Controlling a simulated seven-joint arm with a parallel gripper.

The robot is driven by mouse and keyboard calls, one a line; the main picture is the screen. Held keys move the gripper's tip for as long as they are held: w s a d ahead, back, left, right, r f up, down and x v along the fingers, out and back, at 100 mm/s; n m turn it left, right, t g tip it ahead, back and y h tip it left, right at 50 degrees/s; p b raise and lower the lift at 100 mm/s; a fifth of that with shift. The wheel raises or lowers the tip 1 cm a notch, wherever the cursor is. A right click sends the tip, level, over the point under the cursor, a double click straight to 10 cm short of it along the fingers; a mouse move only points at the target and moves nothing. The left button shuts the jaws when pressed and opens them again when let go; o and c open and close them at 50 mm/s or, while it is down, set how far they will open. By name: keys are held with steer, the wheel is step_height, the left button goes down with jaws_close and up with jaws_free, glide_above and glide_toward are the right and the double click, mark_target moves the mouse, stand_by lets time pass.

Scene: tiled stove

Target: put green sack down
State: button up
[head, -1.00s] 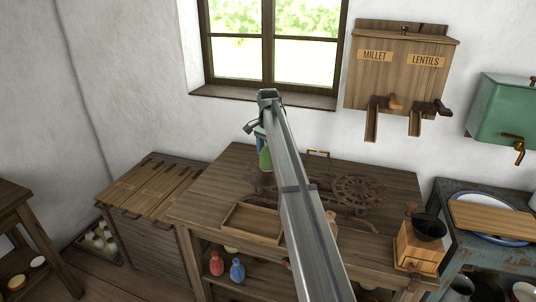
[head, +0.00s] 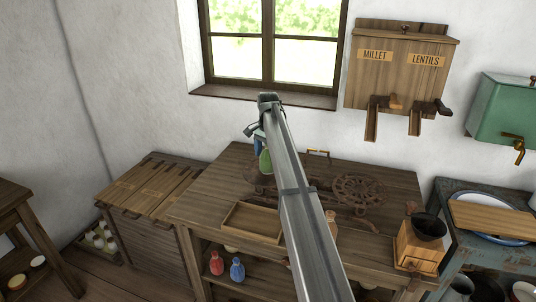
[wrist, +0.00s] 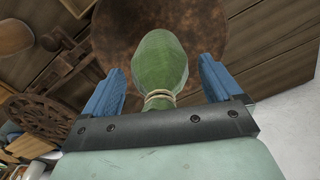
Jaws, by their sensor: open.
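The green sack (wrist: 160,66), tied at its neck with a pale cord, stands between the two blue fingers of my gripper (wrist: 160,88) in the wrist view. The fingers are spread, with gaps on both sides of the sack. Behind it is a round, rusty brown plate (wrist: 118,43) of the scale. In the head view the sack (head: 265,160) shows beside my arm, at the left plate (head: 258,183) of the scale on the wooden table. My arm partly hides the gripper (head: 260,142) there. The contact between sack and plate is not clear.
An openwork round plate (head: 359,190) is at the scale's right. An empty wooden tray (head: 252,222) lies at the table's front. A grinder (head: 420,240) stands at the right corner. Red (head: 216,263) and blue (head: 237,269) sacks are on the shelf below.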

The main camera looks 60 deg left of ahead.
step_height(320, 180, up, 12)
steer(key=shift+r, duration=0.15)
stand_by(0.5)
steer(key=shift+w, duration=0.1)
